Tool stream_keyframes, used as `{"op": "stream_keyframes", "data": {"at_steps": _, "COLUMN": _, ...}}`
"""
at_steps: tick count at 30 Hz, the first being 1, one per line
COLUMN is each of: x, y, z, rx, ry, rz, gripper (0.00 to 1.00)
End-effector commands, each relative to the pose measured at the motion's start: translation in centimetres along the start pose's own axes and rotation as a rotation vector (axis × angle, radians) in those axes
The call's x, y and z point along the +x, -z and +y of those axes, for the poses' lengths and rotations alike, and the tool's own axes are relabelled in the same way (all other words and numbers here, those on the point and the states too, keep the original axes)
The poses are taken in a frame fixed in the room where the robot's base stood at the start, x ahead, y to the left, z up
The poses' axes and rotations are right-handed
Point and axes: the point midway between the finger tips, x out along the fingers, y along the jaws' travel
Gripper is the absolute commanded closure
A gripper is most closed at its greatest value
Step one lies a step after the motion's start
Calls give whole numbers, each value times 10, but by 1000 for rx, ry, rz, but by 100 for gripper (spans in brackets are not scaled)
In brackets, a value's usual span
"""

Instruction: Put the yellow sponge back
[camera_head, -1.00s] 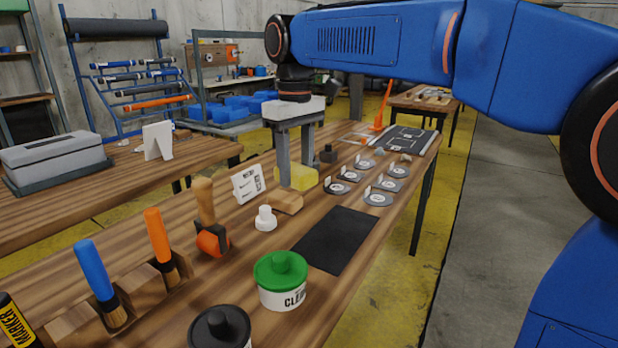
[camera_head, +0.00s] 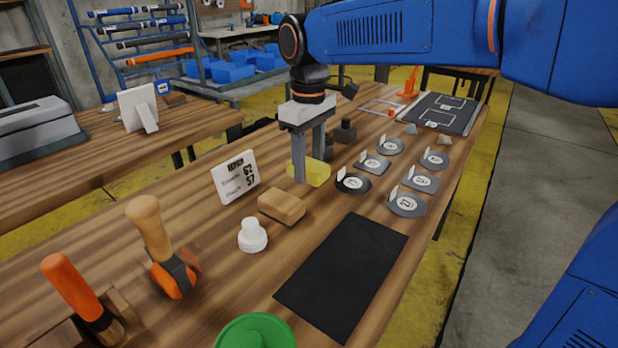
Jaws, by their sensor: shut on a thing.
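The yellow sponge (camera_head: 316,172) is between the two fingers of my gripper (camera_head: 309,168), which is shut on it. One finger covers part of its near face. The sponge is by the middle of the wooden workbench (camera_head: 217,270), beyond a tan wooden block (camera_head: 282,205). I cannot tell whether its underside touches the bench top.
A white sign card (camera_head: 235,177) stands left of the block. A white knobbed piece (camera_head: 252,235), an orange tool with a wooden handle (camera_head: 170,260) and a green lid (camera_head: 255,332) are nearer. A black mat (camera_head: 343,275) lies bare. Several labelled round and square pads lie to the right.

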Motion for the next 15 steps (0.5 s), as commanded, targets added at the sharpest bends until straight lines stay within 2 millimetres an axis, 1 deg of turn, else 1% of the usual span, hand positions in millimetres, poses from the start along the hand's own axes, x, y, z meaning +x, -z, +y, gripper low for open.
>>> {"op": "stream_keyframes", "data": {"at_steps": 5, "x": 14, "y": 0, "z": 0, "rx": 0, "ry": 1, "rz": -2, "gripper": 85}}
{"op": "stream_keyframes", "data": {"at_steps": 10, "x": 35, "y": 0, "z": 0, "rx": 0, "ry": 0, "rz": -1, "gripper": 85}}
{"op": "stream_keyframes", "data": {"at_steps": 12, "x": 39, "y": 0, "z": 0, "rx": 0, "ry": 0, "rz": -1, "gripper": 85}}
{"op": "stream_keyframes", "data": {"at_steps": 15, "x": 39, "y": 0, "z": 0, "rx": 1, "ry": 0, "rz": 0, "gripper": 85}}
